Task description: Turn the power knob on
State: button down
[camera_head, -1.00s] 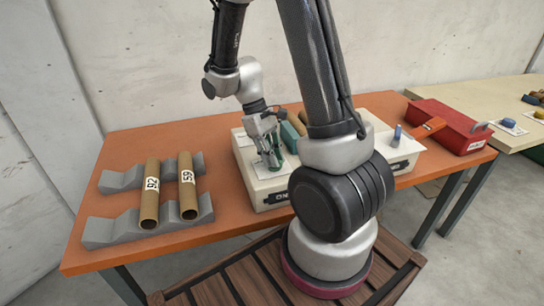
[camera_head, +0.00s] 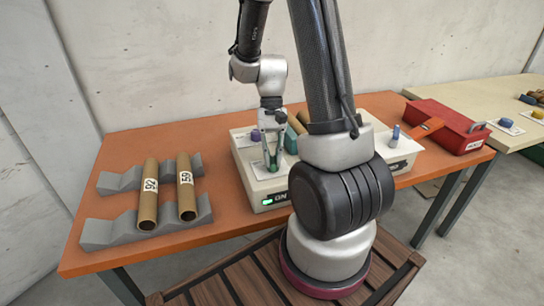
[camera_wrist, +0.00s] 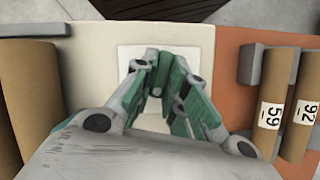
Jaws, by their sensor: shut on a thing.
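The cream winder box (camera_head: 247,185) stands on the orange table. On its front face a green light (camera_head: 267,202) glows beside the lettering "ON". My gripper (camera_head: 273,166) points down over a white plate (camera_head: 259,171) on the box's left top.
Two cardboard tubes marked 92 (camera_head: 149,195) and 59 (camera_head: 186,190) lie on grey cradles (camera_head: 105,232) at left. A red toolbox (camera_head: 445,124) is at the right.

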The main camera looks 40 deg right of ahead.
jog(key=m, duration=0.2)
jog(key=m+t+y, duration=0.1)
jog(key=m, duration=0.1)
jog(key=shift+s+d+m+y, duration=0.1)
jog(key=shift+s+m+y, duration=0.1)
jog(key=shift+m+y, duration=0.15)
jog(key=shift+m, duration=0.25)
jog(key=c, duration=1.4)
grip_release()
jog(key=shift+c, duration=0.2)
jog(key=v, duration=1.2)
jog(key=shift+s, duration=0.1)
